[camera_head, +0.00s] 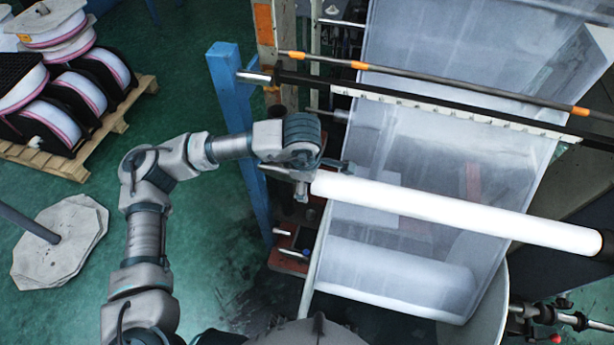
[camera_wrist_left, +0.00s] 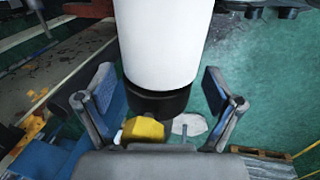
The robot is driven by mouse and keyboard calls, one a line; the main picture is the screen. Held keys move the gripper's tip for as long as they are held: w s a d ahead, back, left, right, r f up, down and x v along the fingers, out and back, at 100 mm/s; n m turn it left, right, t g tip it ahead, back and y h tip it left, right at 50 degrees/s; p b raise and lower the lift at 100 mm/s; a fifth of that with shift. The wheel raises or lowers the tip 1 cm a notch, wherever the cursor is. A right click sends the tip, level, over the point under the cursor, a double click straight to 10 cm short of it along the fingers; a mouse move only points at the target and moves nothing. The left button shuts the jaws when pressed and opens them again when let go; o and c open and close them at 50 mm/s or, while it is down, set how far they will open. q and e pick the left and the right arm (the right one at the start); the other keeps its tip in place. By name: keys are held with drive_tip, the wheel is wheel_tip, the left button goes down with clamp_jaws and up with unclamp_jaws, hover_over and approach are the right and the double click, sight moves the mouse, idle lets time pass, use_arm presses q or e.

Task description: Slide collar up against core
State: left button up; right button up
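The core is a long white tube (camera_head: 450,212) lying across the machine in the head view. Its left end is beside my left gripper (camera_head: 308,178). In the left wrist view the white core (camera_wrist_left: 165,45) comes down from the top to a black collar-like ring (camera_wrist_left: 158,103) at its end. No gap shows between ring and white tube from this angle. A yellow block (camera_wrist_left: 143,130) sits just below the ring. My left gripper (camera_wrist_left: 158,85) is open, with one finger on each side of the core end and ring. In the head view the gripper hides the ring. My right gripper is out of view.
A blue post (camera_head: 235,130) stands behind my left wrist. Film (camera_head: 390,235) hangs around and below the core. A rod with orange bands (camera_head: 430,82) crosses above. A pallet of reels (camera_head: 65,155) is at upper left, with green floor between.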

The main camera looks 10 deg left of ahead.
use_arm(q)
drive_tip(key=v, duration=1.2)
drive_tip(key=shift+d, duration=0.1)
drive_tip(key=shift+w, duration=0.1)
